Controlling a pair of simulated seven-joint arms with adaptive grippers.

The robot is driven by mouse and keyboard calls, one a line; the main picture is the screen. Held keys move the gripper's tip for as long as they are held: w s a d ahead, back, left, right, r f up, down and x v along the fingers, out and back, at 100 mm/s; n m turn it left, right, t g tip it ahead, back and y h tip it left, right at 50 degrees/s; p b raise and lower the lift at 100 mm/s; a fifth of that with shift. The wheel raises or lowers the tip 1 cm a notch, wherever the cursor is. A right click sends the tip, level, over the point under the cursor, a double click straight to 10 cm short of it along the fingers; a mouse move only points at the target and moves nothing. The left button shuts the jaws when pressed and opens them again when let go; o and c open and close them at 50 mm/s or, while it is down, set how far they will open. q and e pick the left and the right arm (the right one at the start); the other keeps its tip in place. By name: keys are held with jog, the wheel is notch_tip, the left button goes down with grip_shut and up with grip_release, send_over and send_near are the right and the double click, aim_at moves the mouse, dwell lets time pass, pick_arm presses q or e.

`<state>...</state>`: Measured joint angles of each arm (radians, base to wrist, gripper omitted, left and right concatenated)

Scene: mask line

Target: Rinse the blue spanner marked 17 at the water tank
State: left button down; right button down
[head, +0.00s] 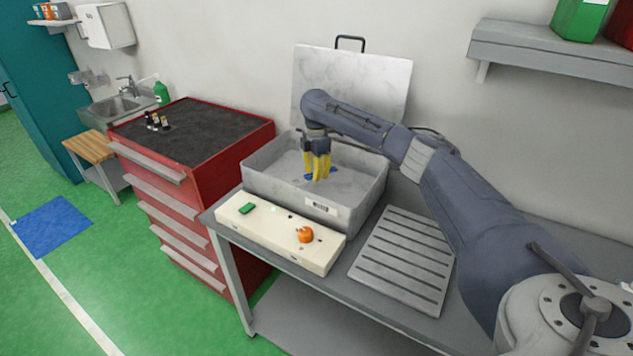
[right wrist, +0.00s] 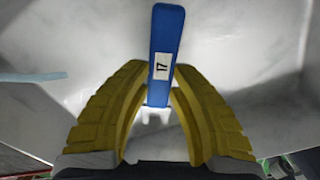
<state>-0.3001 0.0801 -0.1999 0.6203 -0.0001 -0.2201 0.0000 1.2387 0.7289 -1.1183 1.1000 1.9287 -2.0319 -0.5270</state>
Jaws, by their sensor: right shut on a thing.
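The water tank (head: 258,178) is a grey open box on the bench, with its lid (head: 390,75) standing upright behind it. My right gripper (head: 317,178) points down into the tank's opening, its yellow fingers below the rim line in the head view. It is shut on the blue spanner, whose ends show as small blue bits beside the fingertips. In the right wrist view the spanner (right wrist: 166,30) lies between the yellow fingers (right wrist: 159,88), with a white label reading 17 facing the camera. I cannot tell whether the spanner touches water. My left gripper is out of view.
A cream control box (head: 270,238) with a green button and an orange knob stands before the tank. A slotted drain board (head: 405,258) lies empty to its right. A red tool cabinet (head: 205,140) stands left. A pale blue strip (right wrist: 45,77) shows in the wrist view.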

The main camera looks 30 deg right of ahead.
notch_tip(320, 180, up, 11)
dwell(1.3)
dwell(2.1)
jog(key=shift+r, duration=1.9)
